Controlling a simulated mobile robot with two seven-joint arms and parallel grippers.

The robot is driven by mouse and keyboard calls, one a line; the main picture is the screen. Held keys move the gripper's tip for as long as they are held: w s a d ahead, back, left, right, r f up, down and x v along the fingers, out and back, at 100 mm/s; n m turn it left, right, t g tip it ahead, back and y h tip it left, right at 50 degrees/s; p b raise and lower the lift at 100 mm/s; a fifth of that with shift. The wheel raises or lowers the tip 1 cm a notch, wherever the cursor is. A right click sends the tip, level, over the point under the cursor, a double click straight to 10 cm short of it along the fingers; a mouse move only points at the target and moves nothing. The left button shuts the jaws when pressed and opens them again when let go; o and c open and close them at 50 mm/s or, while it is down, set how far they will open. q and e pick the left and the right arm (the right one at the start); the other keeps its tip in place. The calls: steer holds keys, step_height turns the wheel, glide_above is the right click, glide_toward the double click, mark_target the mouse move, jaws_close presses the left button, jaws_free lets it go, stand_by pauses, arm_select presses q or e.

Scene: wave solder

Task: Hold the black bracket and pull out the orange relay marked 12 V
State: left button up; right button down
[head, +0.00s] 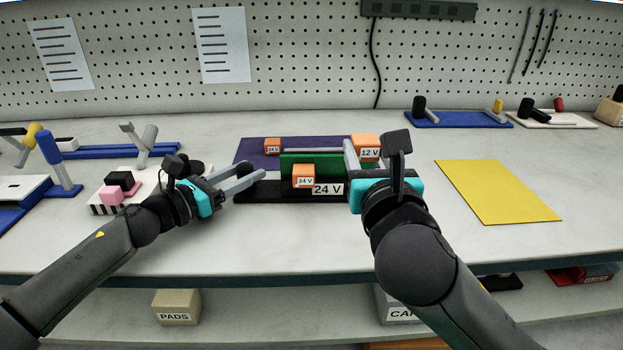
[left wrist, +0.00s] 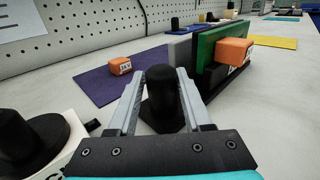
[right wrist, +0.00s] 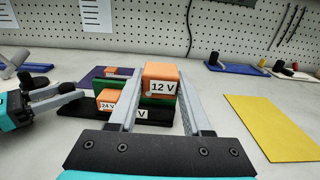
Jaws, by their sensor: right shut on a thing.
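The black bracket (head: 285,196) lies on the bench and holds an upright green board (head: 325,163). Its black post (left wrist: 161,97) stands between the open fingers of my left gripper (head: 250,174) in the left wrist view. The orange relay marked 12 V (head: 369,146) is at the right end of the green board. It sits between the fingers of my right gripper (right wrist: 160,80), which is shut on it. Whether the relay is still seated in the board is hidden. An orange relay marked 24 V (head: 304,176) is on the board's near face.
Another orange relay (head: 272,145) marked 24 V lies on a purple mat (head: 246,155) behind the bracket. A yellow mat (head: 495,191) lies empty at the right. A striped block with black and pink parts (head: 113,194) stands at the left. The pegboard wall closes the back.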

arm_select(q)
steer(key=o, duration=0.4)
steer(key=shift+r, duration=0.2)
steer(key=shift+s, duration=0.1)
steer(key=v, duration=1.2)
